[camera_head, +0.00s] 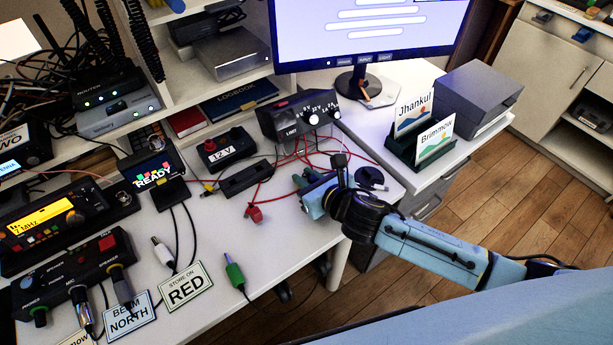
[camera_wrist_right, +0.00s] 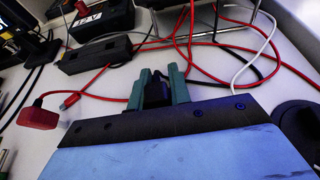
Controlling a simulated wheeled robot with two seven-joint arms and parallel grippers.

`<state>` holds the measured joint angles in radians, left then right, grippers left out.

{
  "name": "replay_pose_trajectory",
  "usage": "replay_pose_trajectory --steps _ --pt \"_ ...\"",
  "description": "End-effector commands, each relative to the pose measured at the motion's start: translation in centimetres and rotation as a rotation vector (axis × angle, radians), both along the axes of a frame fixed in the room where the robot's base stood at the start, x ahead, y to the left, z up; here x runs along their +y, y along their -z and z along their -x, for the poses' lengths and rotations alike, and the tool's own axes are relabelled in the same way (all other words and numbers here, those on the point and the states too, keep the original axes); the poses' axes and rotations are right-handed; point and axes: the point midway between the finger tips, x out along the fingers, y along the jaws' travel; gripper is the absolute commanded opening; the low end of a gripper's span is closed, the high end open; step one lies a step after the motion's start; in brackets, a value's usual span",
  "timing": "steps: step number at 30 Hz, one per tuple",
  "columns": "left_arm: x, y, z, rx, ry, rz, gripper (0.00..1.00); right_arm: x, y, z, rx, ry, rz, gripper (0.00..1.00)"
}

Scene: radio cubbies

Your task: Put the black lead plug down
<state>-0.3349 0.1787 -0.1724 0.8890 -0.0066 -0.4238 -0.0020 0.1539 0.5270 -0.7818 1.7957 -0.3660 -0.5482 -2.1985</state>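My right gripper (camera_head: 306,183) reaches in from the right, over the white desk's right part. In the right wrist view its two teal fingers (camera_wrist_right: 157,88) are closed around a dark block, the black lead plug (camera_wrist_right: 155,91). The plug shows only in part between the fingers. In the head view the plug cannot be told apart from the gripper and the leads. Whether it touches the desk is unclear. My left gripper is not in view.
Red, black and white leads run from the power supply (camera_head: 298,115) behind the gripper. A red plug (camera_head: 254,213) lies left of it, beside a black strip (camera_head: 246,178). Bare desk (camera_head: 300,228) lies in front. A green plug (camera_head: 234,273) lies near the front edge.

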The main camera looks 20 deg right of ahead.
Motion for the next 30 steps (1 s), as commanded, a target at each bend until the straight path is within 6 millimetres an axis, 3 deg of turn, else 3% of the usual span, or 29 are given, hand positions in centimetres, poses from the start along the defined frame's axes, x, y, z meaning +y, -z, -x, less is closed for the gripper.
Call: replay_pose_trajectory --steps 1,4,15,20,30 --pt "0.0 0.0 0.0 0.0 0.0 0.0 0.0 0.0 0.0 0.0 0.0 0.0 0.0 0.27" --pt "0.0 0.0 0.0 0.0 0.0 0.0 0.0 0.0 -0.1 0.0 0.0 0.0 0.0 0.39" --pt "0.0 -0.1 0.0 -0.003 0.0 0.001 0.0 0.0 -0.5 0.2 0.0 -0.001 0.001 0.39" --pt "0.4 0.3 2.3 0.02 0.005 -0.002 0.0 -0.8 -1.3 2.0 0.002 -0.001 0.003 0.39" --pt "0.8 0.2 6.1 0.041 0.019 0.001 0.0 -2.9 -4.0 8.1 0.001 -0.002 0.002 0.39"
